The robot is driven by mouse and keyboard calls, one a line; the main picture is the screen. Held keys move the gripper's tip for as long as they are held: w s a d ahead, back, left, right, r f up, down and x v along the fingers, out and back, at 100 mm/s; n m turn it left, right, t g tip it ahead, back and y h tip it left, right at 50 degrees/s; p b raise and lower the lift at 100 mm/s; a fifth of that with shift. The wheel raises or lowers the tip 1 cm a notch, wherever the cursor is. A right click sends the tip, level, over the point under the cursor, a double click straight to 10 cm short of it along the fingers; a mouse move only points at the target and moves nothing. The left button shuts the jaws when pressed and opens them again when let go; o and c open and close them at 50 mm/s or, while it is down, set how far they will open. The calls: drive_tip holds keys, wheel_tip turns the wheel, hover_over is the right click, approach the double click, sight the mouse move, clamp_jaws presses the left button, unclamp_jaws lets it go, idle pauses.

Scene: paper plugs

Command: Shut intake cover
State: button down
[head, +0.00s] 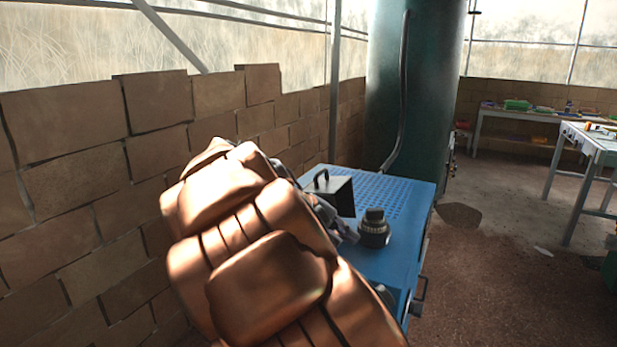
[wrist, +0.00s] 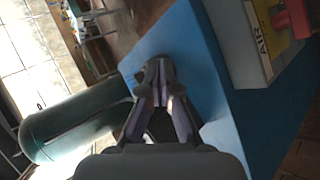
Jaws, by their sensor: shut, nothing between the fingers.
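A blue cabinet (head: 400,215) stands beyond my arm, with a top full of small holes. A dark box-like piece with a handle (head: 338,191) stands on its top; it may be the intake cover, but I cannot tell its hinge or how far it is open. In the wrist view a grey box with a yellow "AIR" label (wrist: 263,42) and a red part (wrist: 293,18) sits at upper right on the blue cabinet (wrist: 215,95). My gripper (wrist: 157,68) is shut and empty over the blue surface, left of the labelled box. My copper arm mostly hides it in the head view.
A black knob (head: 374,228) rises from the cabinet top. A dark green tank (head: 412,90) stands behind, and shows in the wrist view (wrist: 75,125). A brick wall (head: 90,170) lies left. Workbenches (head: 540,115) stand at far right; the floor before them is mostly free.

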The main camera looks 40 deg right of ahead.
drive_tip(key=w+d+r+n+t+h, duration=0.1)
drive_tip(key=w+r+h, duration=0.1)
drive_tip(key=w, duration=0.5)
drive_tip(key=w+d+r+h, duration=0.2)
drive_tip(key=w+h, duration=0.1)
drive_tip(key=w, duration=0.4)
drive_tip(key=n+t+h+b, duration=0.2)
drive_tip(key=n+t, duration=0.2)
drive_tip(key=t, duration=0.1)
approach(309, 186)
drive_tip(key=w+a+r, duration=0.2)
drive_tip(key=w+r, duration=0.1)
drive_tip(key=r, duration=0.1)
drive_tip(key=shift+s+d+f+p, duration=0.15)
drive_tip(key=shift+d+p, duration=1.15)
drive_tip(key=shift+d, duration=1.6)
drive_tip(key=shift+s+d+f+p, duration=0.15)
drive_tip(key=shift+d+p, duration=1.1)
drive_tip(key=shift+d, duration=1.65)
drive_tip(key=shift+s, duration=0.1)
